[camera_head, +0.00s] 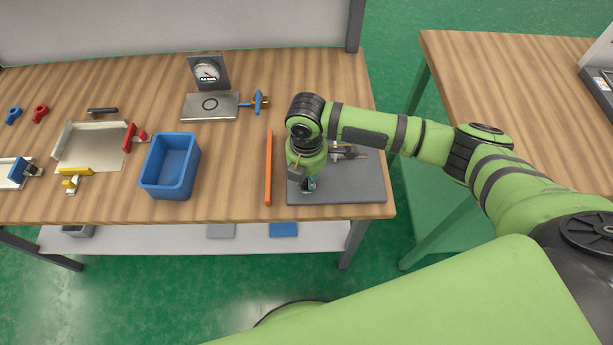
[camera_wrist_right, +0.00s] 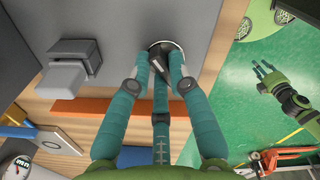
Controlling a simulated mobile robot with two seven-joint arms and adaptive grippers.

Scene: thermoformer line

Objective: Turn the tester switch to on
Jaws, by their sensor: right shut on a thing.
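The tester switch (camera_wrist_right: 164,47) shows in the right wrist view as a dark round knob with a pale rim on a grey panel (camera_wrist_right: 120,18). My right gripper (camera_wrist_right: 160,64) has its teal fingers closed around the knob, which they partly cover. Its on or off position cannot be read. In the head view the right gripper (camera_head: 310,184) points down at the left part of the dark grey panel (camera_head: 355,190), and the switch is hidden. My left gripper (camera_wrist_right: 265,72) shows at the right of the wrist view, fingers spread and empty, over the green floor.
A metal fixture (camera_head: 349,152) stands on the panel beside my right wrist. An orange strip (camera_head: 268,168) lies left of the panel. Further left are a blue bin (camera_head: 171,166), a gauge (camera_head: 207,72) and a metal plate (camera_head: 211,106). Another table (camera_head: 510,85) stands right.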

